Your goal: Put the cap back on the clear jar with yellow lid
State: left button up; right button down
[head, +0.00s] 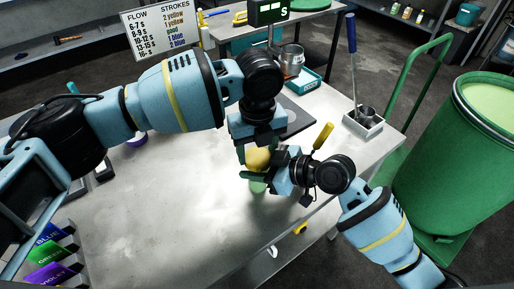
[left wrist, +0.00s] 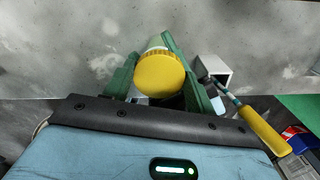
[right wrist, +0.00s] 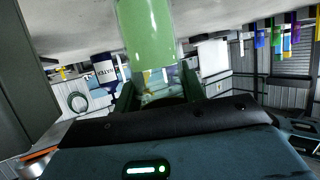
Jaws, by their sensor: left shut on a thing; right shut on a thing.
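The yellow cap (head: 257,158) is between the fingers of my left gripper (head: 254,152), which is shut on it. In the left wrist view the round yellow cap (left wrist: 159,76) sits between the green fingers. The jar (head: 258,184), filled with pale green, is just below the cap. My right gripper (head: 262,178) is shut on the jar from the right. The jar (right wrist: 147,35) also shows large in the right wrist view. The fingers hide the joint between cap and jar, so I cannot tell whether they touch.
A yellow-handled tool (head: 322,136) is just right of the grippers. A small white box with a blue-handled tool (head: 352,60) stands at the table's right. A green drum (head: 480,150) stands beyond. The table's front middle (head: 170,210) is clear.

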pick_arm(q)
jog(key=shift+f, duration=0.35)
